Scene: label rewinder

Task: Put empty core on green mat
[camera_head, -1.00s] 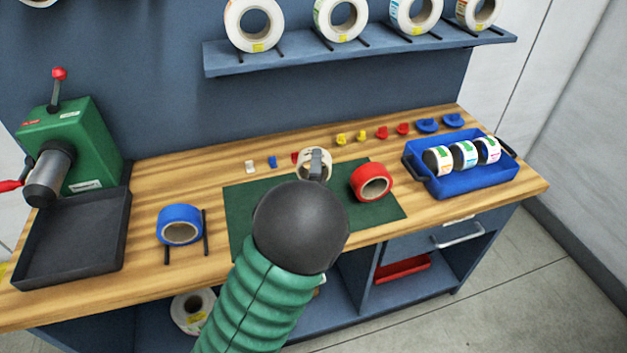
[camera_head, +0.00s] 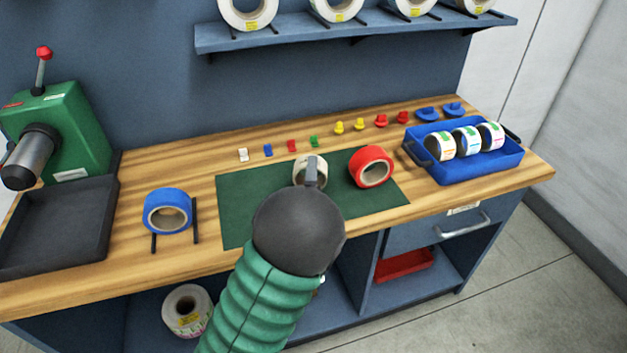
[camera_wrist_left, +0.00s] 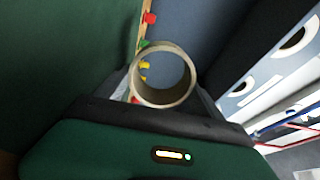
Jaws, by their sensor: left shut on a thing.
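The empty core (camera_head: 299,173), a pale cream ring, is over the middle of the green mat (camera_head: 235,215) in the head view. My left gripper (camera_head: 312,170) is shut on it, and a grey finger covers part of the core. In the left wrist view the core (camera_wrist_left: 165,103) shows as an open ring between the fingers, with the hole facing the camera. I cannot tell whether the core touches the mat. My green left arm and dark wrist hide the front middle of the mat. My right gripper is not in view.
A red tape roll (camera_head: 371,167) stands on the mat, right of the core. A blue tape roll (camera_head: 167,212) sits left of the mat. Small coloured pieces (camera_head: 340,128) line the back. A blue crate (camera_head: 470,170) of label rolls stands right, a black tray (camera_head: 60,225) left.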

